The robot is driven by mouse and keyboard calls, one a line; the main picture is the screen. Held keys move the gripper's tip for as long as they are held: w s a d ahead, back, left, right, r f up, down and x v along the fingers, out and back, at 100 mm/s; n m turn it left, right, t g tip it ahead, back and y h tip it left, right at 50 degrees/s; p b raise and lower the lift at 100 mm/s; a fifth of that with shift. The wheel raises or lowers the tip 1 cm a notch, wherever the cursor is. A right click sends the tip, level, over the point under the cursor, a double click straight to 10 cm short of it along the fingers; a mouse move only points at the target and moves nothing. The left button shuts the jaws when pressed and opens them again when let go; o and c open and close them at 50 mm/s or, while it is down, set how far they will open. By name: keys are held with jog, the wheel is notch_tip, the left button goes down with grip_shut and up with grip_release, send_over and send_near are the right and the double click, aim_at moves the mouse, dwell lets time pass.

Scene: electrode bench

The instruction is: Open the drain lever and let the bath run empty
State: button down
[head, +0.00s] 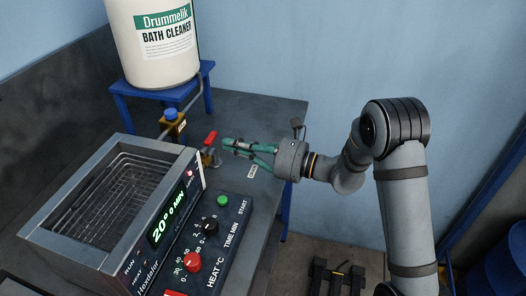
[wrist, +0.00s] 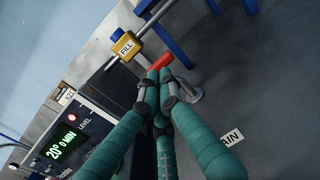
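The bath (head: 60,190) is a metal tank at the left with a wire rack inside; I cannot tell its liquid level. The red drain lever (head: 210,138) sits on a small valve with a pipe at the bath's right side, tilted upward. The lever also shows in the wrist view (wrist: 161,62), just beyond my fingertips. My gripper (head: 227,146) has green fingers drawn together at the tips, with nothing visible between them. It is close to the right of the lever, seemingly apart from it. A white label (head: 252,171) lies on the bench; its end reads "AIN" in the wrist view.
A yellow fill valve with a blue knob (head: 171,114) stands behind the lever. The bath cleaner drum (head: 152,50) is on a blue stand (head: 208,68). The control panel (head: 205,240) has a red knob, a black knob and a green button. The bench is clear at back right.

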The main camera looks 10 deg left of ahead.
aim_at(208, 143)
jog(key=d+b, duration=0.2)
jog(key=d, duration=0.9)
jog(key=shift+s+d, duration=0.2)
jog(key=a+p, duration=0.1)
jog(key=a, duration=0.3)
jog(key=a+p, duration=0.1)
jog(key=a, duration=0.4)
jog(key=a+p, duration=0.1)
jog(key=a, duration=0.4)
jog(key=shift+w+a, duration=0.1)
jog(key=shift+w, duration=0.2)
jog(key=shift+s+d, duration=0.2)
jog(key=shift+d, duration=0.1)
